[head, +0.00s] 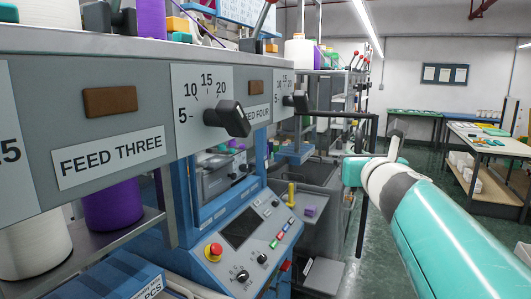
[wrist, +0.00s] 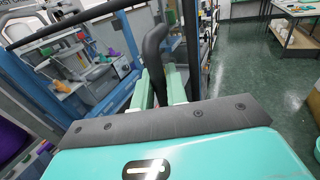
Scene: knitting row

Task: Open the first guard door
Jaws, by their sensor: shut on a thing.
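My gripper (wrist: 160,78) has its two pale green fingers closed around the lower part of a black curved handle (wrist: 156,42) in the wrist view. A blue-framed guard door (wrist: 116,60) with a see-through panel seems to stand to the left of the handle. Whether the handle is fixed to this door is hard to tell. In the head view my teal arm reaches in from the lower right, and its end is beside a dark rail (head: 345,115). The fingertips and their hold are hidden there.
A grey machine beam marked FEED THREE (head: 112,157) and a black lever knob (head: 228,118) are at left. A blue control panel (head: 245,232) with a red button (head: 213,251) stands below. Green floor (head: 420,158) lies open between.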

